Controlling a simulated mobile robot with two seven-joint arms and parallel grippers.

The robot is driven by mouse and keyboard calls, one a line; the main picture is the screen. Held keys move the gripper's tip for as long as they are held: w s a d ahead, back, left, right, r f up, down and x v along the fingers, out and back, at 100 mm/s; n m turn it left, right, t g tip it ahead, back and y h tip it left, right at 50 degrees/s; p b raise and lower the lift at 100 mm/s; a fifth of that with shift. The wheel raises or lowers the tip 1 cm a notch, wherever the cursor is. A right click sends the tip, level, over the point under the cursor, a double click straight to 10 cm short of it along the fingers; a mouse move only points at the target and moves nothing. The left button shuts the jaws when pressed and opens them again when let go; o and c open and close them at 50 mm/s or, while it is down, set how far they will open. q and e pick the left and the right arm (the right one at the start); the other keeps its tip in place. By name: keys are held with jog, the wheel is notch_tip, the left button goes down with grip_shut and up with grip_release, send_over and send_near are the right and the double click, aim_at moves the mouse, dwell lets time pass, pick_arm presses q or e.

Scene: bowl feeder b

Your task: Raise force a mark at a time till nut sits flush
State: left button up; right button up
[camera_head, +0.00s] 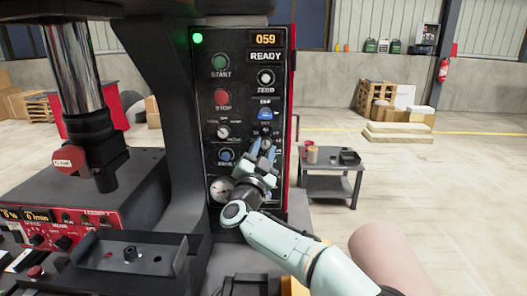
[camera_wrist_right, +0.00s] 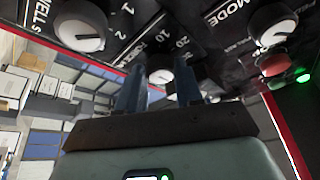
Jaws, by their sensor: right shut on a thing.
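My right gripper (camera_head: 262,151) is at the black control panel (camera_head: 282,112), shut on the force knob (camera_wrist_right: 160,75). In the wrist view the white knob, with marks such as 10 and 20 around it, shows between the two blue fingers. Its pointer setting is too blurred to read. A small dark piece, apparently the nut (camera_head: 130,254), stands on the dark fixture block (camera_head: 105,262) at the lower left. How deep it sits cannot be told. The press ram (camera_head: 104,182) is above and left of the block. My left gripper is not in view.
The panel display (camera_head: 264,39) reads 059 above READY; a green lamp (camera_head: 198,38) is lit. A red feeder box (camera_head: 60,225) stands left. A grey cart (camera_head: 330,172) stands right.

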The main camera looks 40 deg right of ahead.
jog(key=shift+m, duration=0.3)
jog(key=o, duration=1)
jog(key=shift+o, duration=0.2)
jog(key=shift+a, duration=0.1)
jog(key=b+v, duration=0.1)
jog(key=v, duration=1.2)
jog(key=shift+a+b, duration=0.15)
jog(key=shift+b, duration=0.25)
jog(key=shift+s, duration=0.1)
